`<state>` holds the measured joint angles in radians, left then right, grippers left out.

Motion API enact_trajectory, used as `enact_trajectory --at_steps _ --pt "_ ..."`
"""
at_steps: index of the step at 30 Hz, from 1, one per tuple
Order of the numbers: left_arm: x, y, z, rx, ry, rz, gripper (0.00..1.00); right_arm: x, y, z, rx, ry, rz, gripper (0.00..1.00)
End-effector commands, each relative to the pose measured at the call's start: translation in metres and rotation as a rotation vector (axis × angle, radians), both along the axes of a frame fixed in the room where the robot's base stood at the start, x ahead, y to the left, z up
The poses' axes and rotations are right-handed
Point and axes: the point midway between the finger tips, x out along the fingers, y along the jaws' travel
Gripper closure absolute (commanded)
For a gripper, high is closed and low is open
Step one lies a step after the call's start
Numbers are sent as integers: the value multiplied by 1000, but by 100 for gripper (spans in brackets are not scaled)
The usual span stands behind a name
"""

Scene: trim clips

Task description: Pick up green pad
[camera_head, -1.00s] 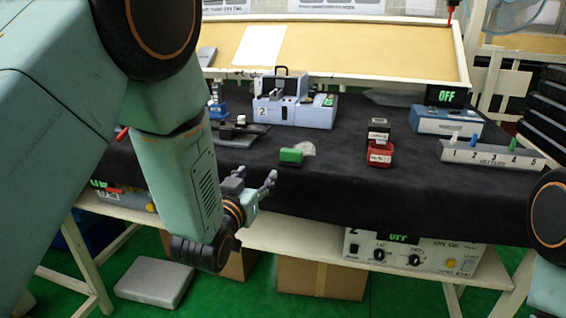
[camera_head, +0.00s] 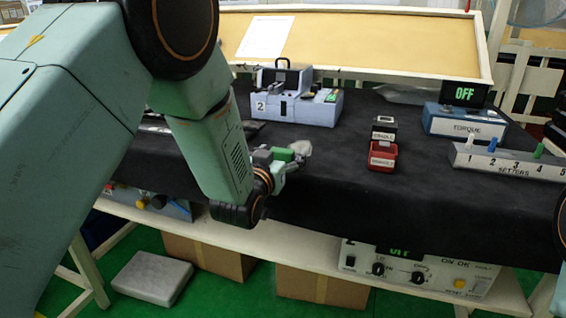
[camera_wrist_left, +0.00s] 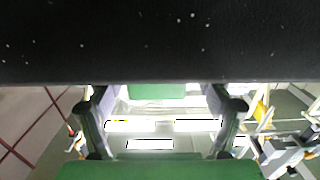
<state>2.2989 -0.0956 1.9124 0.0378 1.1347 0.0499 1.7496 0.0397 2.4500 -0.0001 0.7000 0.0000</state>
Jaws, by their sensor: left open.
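The green pad (camera_head: 283,154) lies on the black-covered table near its front edge, beside a small pale grey piece (camera_head: 301,148). My left gripper (camera_head: 291,160) is right at the pad in the head view, its fingers partly covering it. My right gripper is not in view.
A blue-grey machine marked 2 (camera_head: 295,106) stands behind the pad. A red holder (camera_head: 382,157) with a black block sits to the right. Farther right are a blue torque box (camera_head: 464,124) and a numbered grey rack (camera_head: 510,161). Dark tabletop between pad and red holder is clear.

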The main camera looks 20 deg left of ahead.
Motion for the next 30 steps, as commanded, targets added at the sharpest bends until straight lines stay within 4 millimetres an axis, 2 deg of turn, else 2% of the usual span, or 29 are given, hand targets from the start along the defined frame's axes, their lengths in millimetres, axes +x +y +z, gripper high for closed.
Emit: enact_trajectory --at_steps 8,27,30 --pt "1 -1 0 1 1 0 21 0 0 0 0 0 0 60" --pt "5 -4 0 1 0 0 75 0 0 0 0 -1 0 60" --pt "5 -4 1 1 -1 0 80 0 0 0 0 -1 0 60"
